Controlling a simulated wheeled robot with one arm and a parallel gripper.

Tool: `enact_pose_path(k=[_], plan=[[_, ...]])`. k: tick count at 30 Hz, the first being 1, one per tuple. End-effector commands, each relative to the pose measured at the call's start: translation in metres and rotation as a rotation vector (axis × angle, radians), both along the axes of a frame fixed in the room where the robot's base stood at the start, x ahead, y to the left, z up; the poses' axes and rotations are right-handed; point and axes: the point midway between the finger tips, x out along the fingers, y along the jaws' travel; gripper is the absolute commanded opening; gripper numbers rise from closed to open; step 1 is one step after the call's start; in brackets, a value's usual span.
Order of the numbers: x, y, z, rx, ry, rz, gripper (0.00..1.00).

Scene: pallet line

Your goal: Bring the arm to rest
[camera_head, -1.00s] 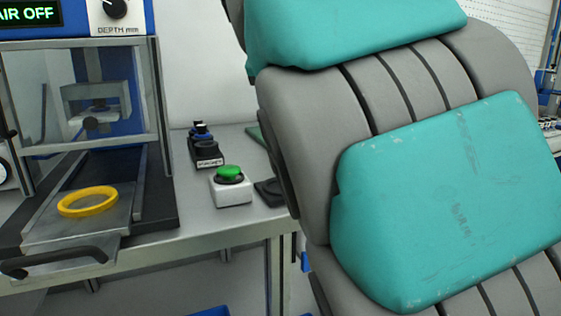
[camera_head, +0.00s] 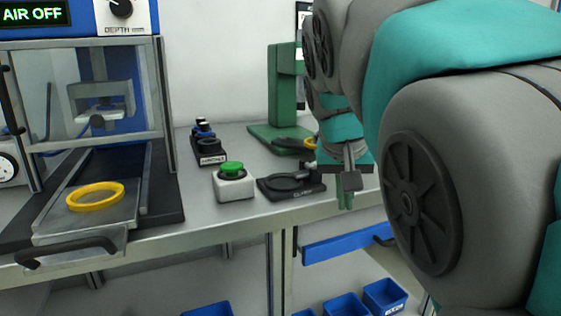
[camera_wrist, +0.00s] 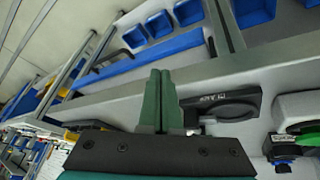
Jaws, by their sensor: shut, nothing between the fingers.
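My gripper (camera_head: 346,192) hangs at the front edge of the workbench, pointing down, to the right of the black clamp-like fixture. Its green fingers are together with nothing between them; they also show in the wrist view (camera_wrist: 158,98). My grey and teal arm fills the right of the head view and hides the bench behind it.
On the bench (camera_head: 215,215) are a machine with a yellow ring (camera_head: 95,196) on its tray, a green button (camera_head: 232,169) on a white box, a black fixture (camera_head: 290,185) and a green stand (camera_head: 285,95). Blue bins (camera_head: 384,296) sit below the bench.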

Motion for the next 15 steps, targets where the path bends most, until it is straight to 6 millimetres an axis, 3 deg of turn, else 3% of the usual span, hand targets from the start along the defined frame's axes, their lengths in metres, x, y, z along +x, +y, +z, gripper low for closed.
enact_pose_path(k=[6,15], plan=[[-0.060,-0.031,-0.082,0.028,0.176,0.020,0.00],[-0.163,-0.046,-0.189,0.089,0.396,0.090,0.00]])
